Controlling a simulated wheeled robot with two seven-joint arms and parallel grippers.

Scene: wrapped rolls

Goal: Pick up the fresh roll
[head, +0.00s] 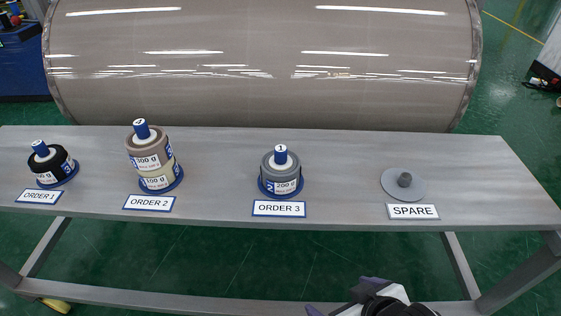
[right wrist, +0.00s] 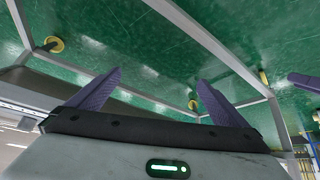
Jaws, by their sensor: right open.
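Wrapped rolls stand on blue-based posts on a grey bench. At ORDER 1 is a short black roll (head: 50,163). At ORDER 2 is a tall stack, a taupe roll (head: 147,146) marked 300 g above a paler part (head: 154,180) marked 100 g. At ORDER 3 is a grey roll (head: 281,171) marked 200 g. No label says which is fresh. My right gripper (head: 344,297) is low in front of the bench, apart from all rolls. In the right wrist view it is open and empty (right wrist: 160,76). A purple finger at that view's right edge (right wrist: 305,82) looks like my left gripper's.
The SPARE holder (head: 403,185), a grey disc with a short stub, carries no roll. Name cards stand along the front edge of the bench (head: 340,178). A huge glossy cylinder (head: 262,65) lies behind. The bench frame (head: 240,297) runs low in front. The bench between holders is clear.

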